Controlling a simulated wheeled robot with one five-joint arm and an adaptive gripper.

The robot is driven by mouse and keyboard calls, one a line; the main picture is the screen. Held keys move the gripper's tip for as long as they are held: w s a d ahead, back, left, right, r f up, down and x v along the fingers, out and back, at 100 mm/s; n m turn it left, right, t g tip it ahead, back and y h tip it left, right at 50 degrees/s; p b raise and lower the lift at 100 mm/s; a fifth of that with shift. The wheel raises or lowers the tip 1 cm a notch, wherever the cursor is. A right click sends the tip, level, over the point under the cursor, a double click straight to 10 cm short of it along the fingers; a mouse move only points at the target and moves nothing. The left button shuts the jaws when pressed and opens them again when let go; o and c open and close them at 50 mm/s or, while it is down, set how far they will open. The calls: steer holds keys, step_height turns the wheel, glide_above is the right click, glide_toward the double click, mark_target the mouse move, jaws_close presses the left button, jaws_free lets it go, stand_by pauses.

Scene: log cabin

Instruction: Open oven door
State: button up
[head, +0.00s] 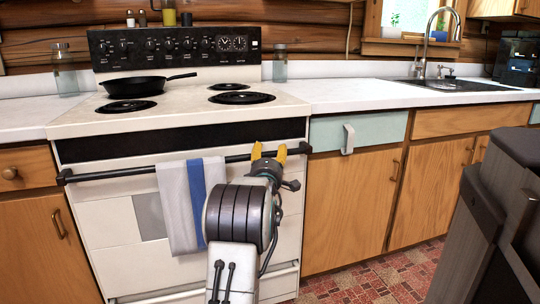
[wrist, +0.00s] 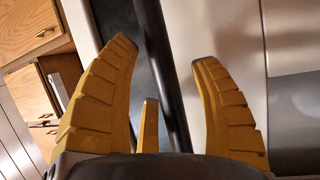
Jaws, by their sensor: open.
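The white oven door (head: 112,222) is shut on the front of the stove, below a black strip. Its black bar handle (head: 112,172) runs across the top of the door. A white and blue towel (head: 180,207) hangs over the handle left of my gripper. My gripper (head: 268,150) is at the right part of the handle with its yellow fingers apart. In the wrist view, my gripper (wrist: 165,50) is open and the dark handle (wrist: 158,70) runs between its fingers. I cannot tell whether the fingers reach past the bar. The gripper's body hides part of the door.
A black frying pan (head: 142,85) sits on the stove top (head: 190,107). Wooden cabinets (head: 345,210) and a pale drawer (head: 378,131) stand right of the stove. A dark object (head: 505,205) stands at the right edge. Some red patterned floor (head: 395,275) is clear.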

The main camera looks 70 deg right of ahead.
stand_by(0.3)
jaws_close()
stand_by(0.5)
